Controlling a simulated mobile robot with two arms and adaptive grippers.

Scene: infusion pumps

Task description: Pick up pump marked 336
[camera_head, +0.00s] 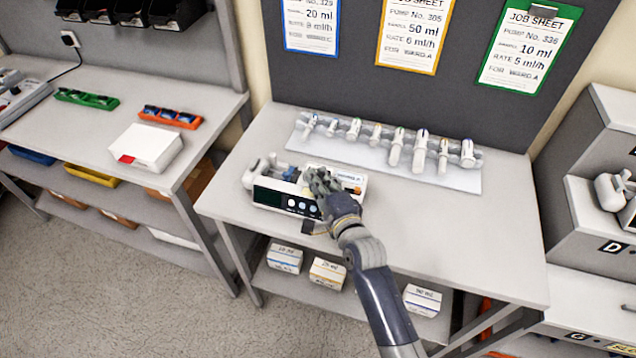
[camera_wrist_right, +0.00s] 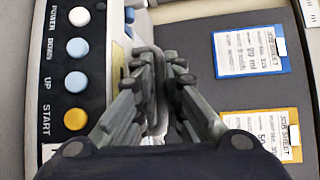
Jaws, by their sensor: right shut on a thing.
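A white infusion pump (camera_head: 283,200) with a dark front panel is at the front left of the middle table. No number can be read on it. My right gripper (camera_head: 317,183) is above its middle, reaching from the front right, and covers part of its top. In the right wrist view the pump's button panel (camera_wrist_right: 76,60) is at the left, with POWER, DOWN, UP and START buttons. There my right gripper (camera_wrist_right: 158,75) is shut on a part of the pump between its fingers. The exact part held is mostly hidden. My left gripper is not in view.
A rack of several syringes (camera_head: 390,160) stands behind. Three job sheets hang on the panel; the green-framed one (camera_head: 527,45) reads Pump No. 336. Boxes (camera_head: 327,271) sit on the lower shelf. The table's right side (camera_head: 480,235) is clear. A side table (camera_head: 60,125) stands left.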

